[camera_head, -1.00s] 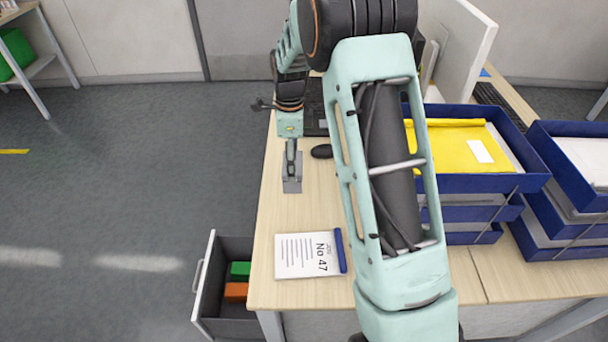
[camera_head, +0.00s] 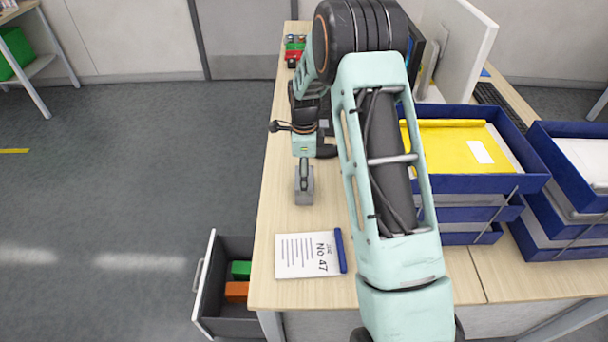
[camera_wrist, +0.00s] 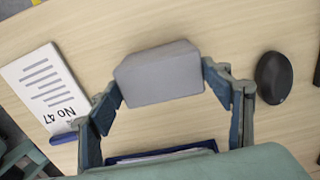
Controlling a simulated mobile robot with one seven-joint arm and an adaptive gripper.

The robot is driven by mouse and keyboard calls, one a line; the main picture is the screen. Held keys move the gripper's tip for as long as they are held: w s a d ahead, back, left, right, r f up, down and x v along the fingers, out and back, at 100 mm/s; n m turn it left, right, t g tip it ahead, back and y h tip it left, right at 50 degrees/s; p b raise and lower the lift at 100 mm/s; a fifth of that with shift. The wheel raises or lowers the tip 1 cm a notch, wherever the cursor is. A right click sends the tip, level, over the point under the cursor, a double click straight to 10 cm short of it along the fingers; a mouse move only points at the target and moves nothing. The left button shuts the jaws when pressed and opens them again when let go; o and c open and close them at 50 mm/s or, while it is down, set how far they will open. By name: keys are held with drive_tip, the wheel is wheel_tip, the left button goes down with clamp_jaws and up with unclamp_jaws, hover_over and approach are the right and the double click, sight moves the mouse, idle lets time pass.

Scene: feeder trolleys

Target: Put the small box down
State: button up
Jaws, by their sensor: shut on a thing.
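The small box (camera_wrist: 158,75) is plain grey and sits between the two fingers of my gripper (camera_wrist: 162,88) in the wrist view. My gripper is shut on it, with a finger at either side. In the head view my gripper (camera_head: 304,172) points down over the desk's left part, and the box (camera_head: 304,198) shows at its tip. I cannot tell whether the box's underside touches the desk top or is slightly above it.
The desk (camera_head: 285,215) is clear around the box. A "No 47" notepad (camera_head: 301,256) lies nearer, and a black mouse (camera_wrist: 272,79) lies beside. Blue trays (camera_head: 480,184) stand right. An open drawer (camera_head: 228,321) holds green and orange blocks. Small coloured items (camera_head: 293,48) lie far back.

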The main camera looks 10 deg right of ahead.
drive_tip(key=o, duration=1.3)
drive_tip(key=shift+f, duration=0.1)
wheel_tip(320, 180, up, 12)
drive_tip(key=shift+r, duration=0.2)
